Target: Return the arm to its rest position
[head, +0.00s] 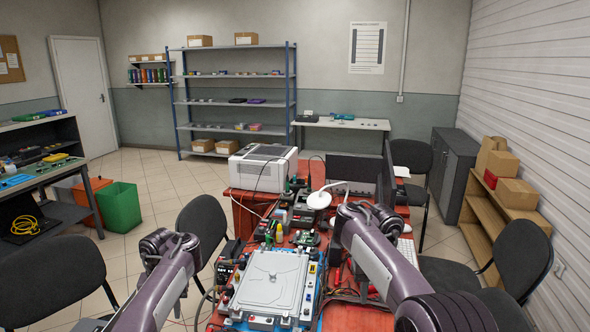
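My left arm (172,272) comes in from the bottom left, and its upper end stands left of the red workbench. My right arm (385,252) comes in from the bottom right and reaches over the right part of the bench. A light grey flat housing (270,282) lies on a blue mat at the near part of the bench, between the two arms. I cannot clearly pick out coolant hoses.
The red workbench (345,318) is crowded with small devices and cables. A white printer-like box (262,167) and a white lamp (319,200) stand further back. Chairs (60,283) flank the bench, with another at right (522,253). Tiled floor is open behind left.

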